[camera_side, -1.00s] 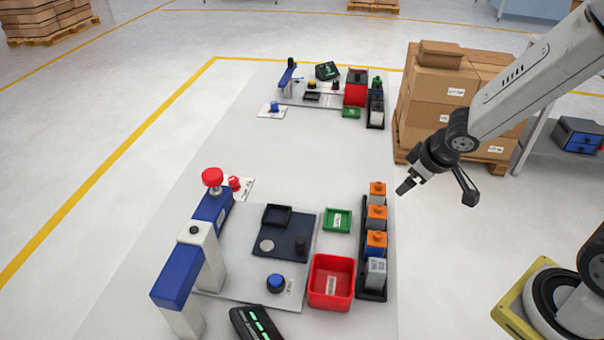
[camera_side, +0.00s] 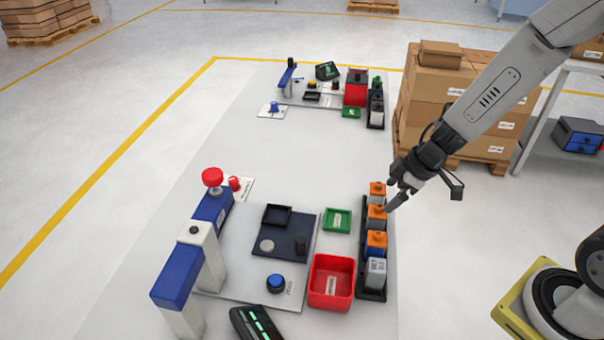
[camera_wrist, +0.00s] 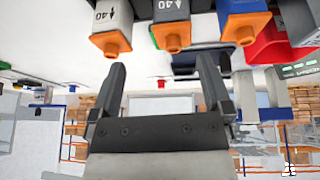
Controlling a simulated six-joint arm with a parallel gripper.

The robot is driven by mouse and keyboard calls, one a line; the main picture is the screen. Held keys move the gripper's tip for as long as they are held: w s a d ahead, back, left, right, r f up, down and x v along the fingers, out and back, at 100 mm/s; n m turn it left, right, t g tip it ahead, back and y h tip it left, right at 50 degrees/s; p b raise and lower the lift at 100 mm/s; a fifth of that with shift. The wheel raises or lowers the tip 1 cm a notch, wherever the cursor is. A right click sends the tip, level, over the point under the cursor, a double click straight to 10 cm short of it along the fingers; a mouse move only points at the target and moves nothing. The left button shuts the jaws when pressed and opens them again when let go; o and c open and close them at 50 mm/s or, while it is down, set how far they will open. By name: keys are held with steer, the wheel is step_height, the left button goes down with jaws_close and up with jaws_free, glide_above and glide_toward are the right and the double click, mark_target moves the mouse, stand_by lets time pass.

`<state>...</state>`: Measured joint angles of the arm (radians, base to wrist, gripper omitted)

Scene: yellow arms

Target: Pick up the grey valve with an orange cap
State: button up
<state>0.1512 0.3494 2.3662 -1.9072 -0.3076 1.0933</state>
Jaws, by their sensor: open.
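Two grey valves with orange caps stand in the black rack: the far one (camera_side: 377,190) at its far end and a second grey valve (camera_side: 376,213) just nearer. In the wrist view they appear upside down, as a left grey valve (camera_wrist: 108,20) and a middle grey valve (camera_wrist: 171,14). My gripper (camera_side: 391,199) is open and empty, close to the right side of these two valves. In the wrist view its fingers (camera_wrist: 162,70) are spread apart, with the middle grey valve's orange cap beyond the gap. I cannot tell whether a finger touches a valve.
A blue valve with an orange cap (camera_side: 376,242) and a plain grey block (camera_side: 376,273) fill the near rack slots. A red bin (camera_side: 331,300) and a green tray (camera_side: 337,221) stand left of the rack.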

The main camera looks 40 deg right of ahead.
mark_target(376, 218)
steer(key=shift+s+a+f+n+g, duration=0.1)
steer(key=shift+s+f+n+g, duration=0.2)
steer(key=shift+s+f+g, duration=0.15)
steer(key=shift+f, duration=0.1)
steer(key=shift+x, duration=1.2)
steer(key=shift+w+a+f, duration=0.1)
steer(key=shift+x, duration=2.4)
steer(key=shift+a, duration=0.2)
jaws_close()
